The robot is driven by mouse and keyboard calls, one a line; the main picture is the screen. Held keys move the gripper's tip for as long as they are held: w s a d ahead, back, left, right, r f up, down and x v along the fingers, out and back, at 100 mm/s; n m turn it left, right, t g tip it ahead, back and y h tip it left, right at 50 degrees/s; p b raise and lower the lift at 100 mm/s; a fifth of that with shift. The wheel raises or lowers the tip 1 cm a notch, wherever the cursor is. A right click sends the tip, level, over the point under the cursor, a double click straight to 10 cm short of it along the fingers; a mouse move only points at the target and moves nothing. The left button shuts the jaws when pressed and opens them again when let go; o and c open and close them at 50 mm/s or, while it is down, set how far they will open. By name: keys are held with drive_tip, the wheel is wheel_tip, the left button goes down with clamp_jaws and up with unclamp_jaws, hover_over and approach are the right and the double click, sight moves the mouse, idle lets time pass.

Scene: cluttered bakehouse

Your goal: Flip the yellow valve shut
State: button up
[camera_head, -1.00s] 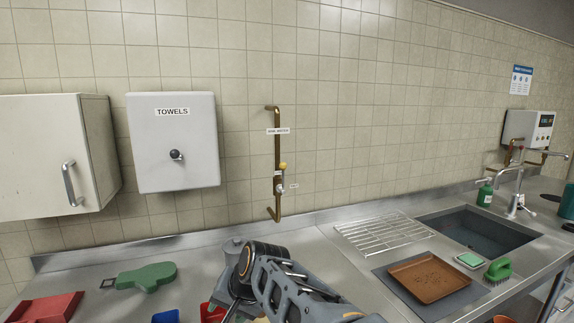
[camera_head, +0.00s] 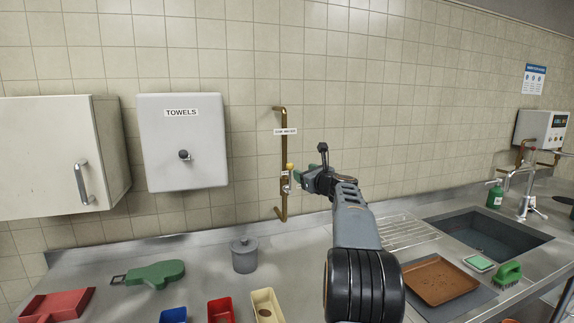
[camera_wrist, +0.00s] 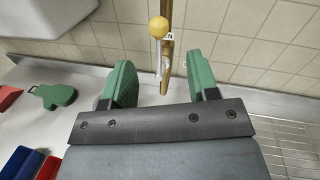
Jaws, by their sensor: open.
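The yellow valve (camera_head: 290,166) is a small yellow knob on a pale lever, fixed to a vertical brass pipe (camera_head: 284,145) on the tiled wall. In the wrist view the yellow knob (camera_wrist: 158,27) is near the top centre, with its pale stem hanging down in front of the pipe (camera_wrist: 166,60). My gripper (camera_head: 298,181) is raised near the pipe, just right of and slightly below the knob. In the wrist view its green fingers (camera_wrist: 163,82) are spread apart and empty, with the valve beyond and between them. Contact with the valve is not visible.
A towel dispenser (camera_head: 182,142) and a cabinet (camera_head: 55,158) are on the wall to the left. A wire rack (camera_head: 405,232) and sink (camera_head: 487,235) lie right.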

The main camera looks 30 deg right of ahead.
sight(292, 166)
drive_tip(key=w+p, duration=0.2)
drive_tip(key=w, duration=0.3)
drive_tip(key=w+p, duration=0.3)
drive_tip(key=w, duration=0.2)
drive_tip(key=shift+w+d+r, duration=0.15)
drive_tip(key=shift+d, duration=0.05)
drive_tip(key=shift+w+f+p, duration=0.2)
drive_tip(key=shift+w+p, duration=0.45)
drive_tip(key=shift+w, duration=0.15)
drive_tip(key=shift+c, duration=0.4)
clamp_jaws()
